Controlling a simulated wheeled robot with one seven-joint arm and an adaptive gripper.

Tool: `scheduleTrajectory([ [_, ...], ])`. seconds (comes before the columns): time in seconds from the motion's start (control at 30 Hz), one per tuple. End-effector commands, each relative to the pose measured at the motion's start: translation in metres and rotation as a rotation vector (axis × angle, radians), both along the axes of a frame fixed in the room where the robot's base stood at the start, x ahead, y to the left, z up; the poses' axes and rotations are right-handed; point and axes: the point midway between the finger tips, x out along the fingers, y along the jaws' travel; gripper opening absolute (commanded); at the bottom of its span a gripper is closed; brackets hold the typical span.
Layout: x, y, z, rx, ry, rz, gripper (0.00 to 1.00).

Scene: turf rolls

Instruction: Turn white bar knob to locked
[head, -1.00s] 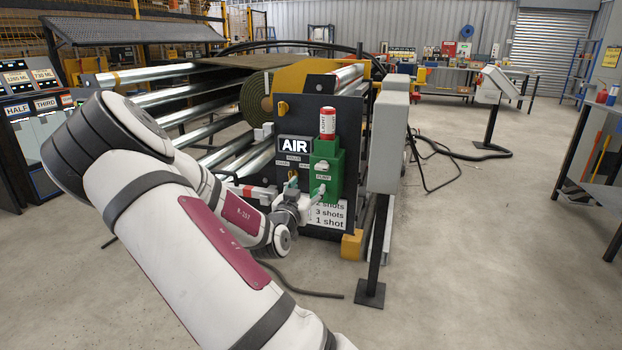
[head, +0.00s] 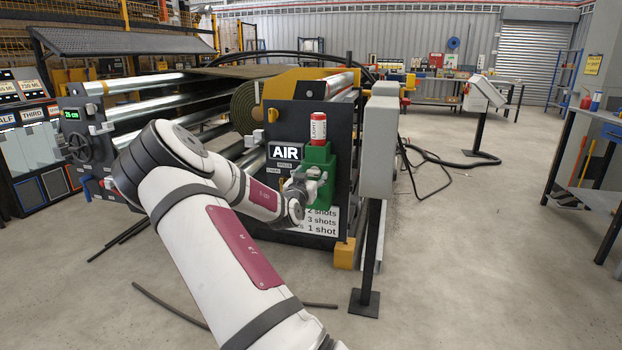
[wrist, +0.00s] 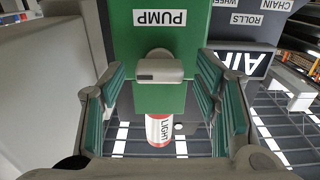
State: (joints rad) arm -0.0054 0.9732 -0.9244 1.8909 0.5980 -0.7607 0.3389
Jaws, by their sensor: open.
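A pale grey-white bar knob (wrist: 160,69) sticks out of the green pump box (wrist: 120,20) in the wrist view, beside its PUMP label. The view is upside down, and the bar lies level across it. My gripper (wrist: 162,92) is open, with a green-padded finger on each side of the knob. There is a gap on both sides, and no touch shows. In the head view my gripper (head: 298,188) is in front of the green box (head: 320,155) and hides part of it. No locked marking is readable.
A red and white LIGHT cylinder (head: 318,127) stands on top of the green box. The AIR sign (head: 286,152) is to its left on the dark end panel. A grey box on a post (head: 379,150) stands close on the right. Open floor lies further right.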

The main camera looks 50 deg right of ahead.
Motion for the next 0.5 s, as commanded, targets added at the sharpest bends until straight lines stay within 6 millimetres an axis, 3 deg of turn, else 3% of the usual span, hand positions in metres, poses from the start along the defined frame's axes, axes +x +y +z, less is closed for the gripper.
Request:
scheduleTrajectory([
  [0.17,-0.0002,0.0,0.0,0.0,0.0,0.0,0.57],
  [0.37,-0.0002,0.0002,0.0,0.0,0.0,0.0,0.11],
  [0.5,-0.0003,0.0002,0.0,0.0,0.0,-0.001,0.09],
])
